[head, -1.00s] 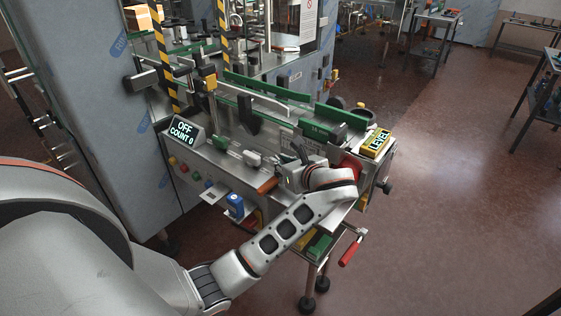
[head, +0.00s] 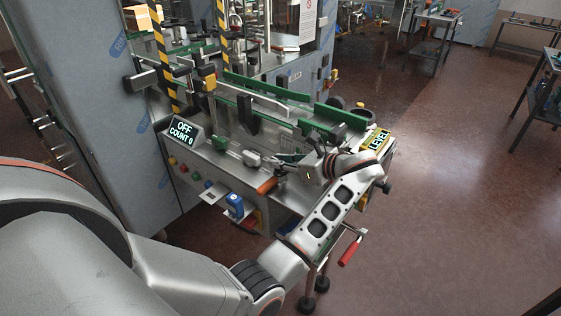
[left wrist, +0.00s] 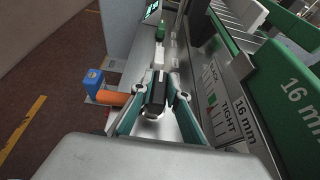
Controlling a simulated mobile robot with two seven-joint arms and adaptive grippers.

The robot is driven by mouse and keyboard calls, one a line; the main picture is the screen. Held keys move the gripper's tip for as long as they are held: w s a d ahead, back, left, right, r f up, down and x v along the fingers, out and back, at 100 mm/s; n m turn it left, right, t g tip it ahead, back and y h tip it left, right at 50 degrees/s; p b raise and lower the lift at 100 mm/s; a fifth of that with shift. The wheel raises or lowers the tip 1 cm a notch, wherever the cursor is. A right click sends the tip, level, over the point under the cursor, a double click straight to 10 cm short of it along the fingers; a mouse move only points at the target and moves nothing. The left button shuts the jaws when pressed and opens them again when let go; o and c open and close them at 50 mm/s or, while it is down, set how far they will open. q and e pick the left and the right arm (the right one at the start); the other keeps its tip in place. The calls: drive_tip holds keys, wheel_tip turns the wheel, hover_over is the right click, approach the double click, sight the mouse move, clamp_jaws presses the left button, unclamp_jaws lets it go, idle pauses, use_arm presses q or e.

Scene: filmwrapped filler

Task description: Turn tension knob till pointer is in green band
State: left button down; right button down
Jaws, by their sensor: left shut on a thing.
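My left gripper (left wrist: 158,92) is shut on a dark knob (left wrist: 157,104) in the left wrist view, with a finger on each side of it. This appears to be the tension knob. In the head view my left gripper (head: 308,165) is low over the machine's front deck, and the knob is hidden there. Right of the fingers in the left wrist view is a scale plate (left wrist: 216,104) marked TIGHT, with small red and green marks. The pointer's exact position against the green band is too small to tell. My right gripper is out of view.
An orange handle (left wrist: 114,99) and a blue device (left wrist: 93,82) are left of the fingers. Green guide rails (head: 265,85) run along the deck. A display (head: 183,130) reads OFF, COUNT 0. A yellow LEVEL box (head: 376,139) stands at the right end.

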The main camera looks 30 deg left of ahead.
use_arm(q)
drive_tip(key=c, duration=2)
unclamp_jaws()
drive_tip(key=shift+a, duration=0.1)
drive_tip(key=shift+o, duration=0.2)
